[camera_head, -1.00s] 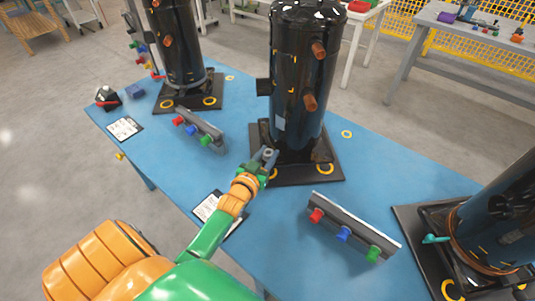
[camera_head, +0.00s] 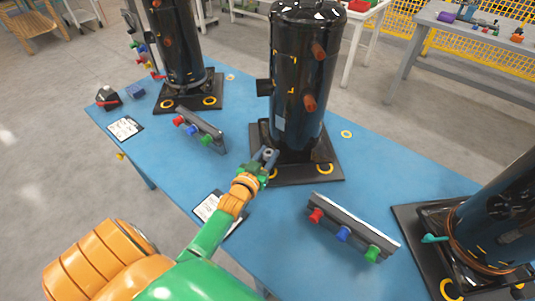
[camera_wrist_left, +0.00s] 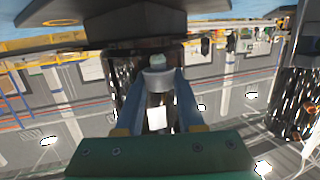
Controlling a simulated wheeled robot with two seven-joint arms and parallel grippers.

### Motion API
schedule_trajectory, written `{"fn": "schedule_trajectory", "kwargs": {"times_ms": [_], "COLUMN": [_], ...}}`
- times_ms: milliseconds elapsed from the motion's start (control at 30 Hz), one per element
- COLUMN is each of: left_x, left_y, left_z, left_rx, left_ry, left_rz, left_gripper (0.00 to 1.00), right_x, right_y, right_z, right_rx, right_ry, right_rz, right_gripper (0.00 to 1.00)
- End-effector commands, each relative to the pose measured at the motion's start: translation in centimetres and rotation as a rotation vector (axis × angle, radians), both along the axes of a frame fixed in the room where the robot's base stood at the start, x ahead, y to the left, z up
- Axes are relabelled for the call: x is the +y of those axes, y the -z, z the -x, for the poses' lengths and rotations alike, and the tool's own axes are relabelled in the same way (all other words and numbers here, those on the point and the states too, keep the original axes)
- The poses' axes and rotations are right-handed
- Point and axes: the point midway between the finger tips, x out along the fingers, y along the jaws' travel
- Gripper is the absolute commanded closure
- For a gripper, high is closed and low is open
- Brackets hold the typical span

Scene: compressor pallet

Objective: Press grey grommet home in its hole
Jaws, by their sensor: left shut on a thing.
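My left gripper (camera_head: 266,158) is shut on the grey grommet (camera_head: 268,153), at the near left corner of the middle compressor's black base plate (camera_head: 310,178). In the left wrist view the gripper (camera_wrist_left: 158,92) has its two fingers on either side of the grommet (camera_wrist_left: 158,78), with a paler tip beyond it. The middle compressor (camera_head: 300,85) is a tall black cylinder standing upright. A yellow ring (camera_head: 274,172) shows on the plate beside the gripper. The hole under the grommet is hidden, and I cannot tell whether the grommet touches the plate. My right gripper is out of view.
Two other compressors stand on the blue table (camera_head: 185,165), one at the back left (camera_head: 180,45) and one at the right (camera_head: 500,215). A rack with coloured knobs (camera_head: 350,228) lies to the near right, another (camera_head: 200,130) to the left. A clipboard (camera_head: 210,205) lies near the front edge.

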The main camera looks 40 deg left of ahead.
Motion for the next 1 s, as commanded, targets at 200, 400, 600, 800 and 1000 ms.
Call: {"fn": "schedule_trajectory", "kwargs": {"times_ms": [200, 400, 600, 800, 1000], "left_x": [0.0, 0.0, 0.0, 0.0, 0.0], "left_y": [0.2, 0.8, 1.3, 1.8, 2.3], "left_z": [0.0, 0.0, 0.0, 0.0, 0.0], "left_rx": [0.0, 0.001, 0.001, 0.001, 0.001], "left_ry": [0.0, 0.0, 0.0, 0.0, 0.0], "left_rz": [0.0, 0.0, 0.0, 0.0, 0.0], "left_gripper": [1.0, 1.0, 1.0, 1.0, 1.0], "right_x": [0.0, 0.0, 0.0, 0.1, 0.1], "right_y": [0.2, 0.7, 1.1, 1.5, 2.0], "right_z": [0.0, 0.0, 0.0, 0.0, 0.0], "right_rx": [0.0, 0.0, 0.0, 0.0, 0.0], "right_ry": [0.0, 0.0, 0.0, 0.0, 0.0], "right_rz": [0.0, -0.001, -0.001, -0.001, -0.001], "right_gripper": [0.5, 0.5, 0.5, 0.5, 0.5]}}
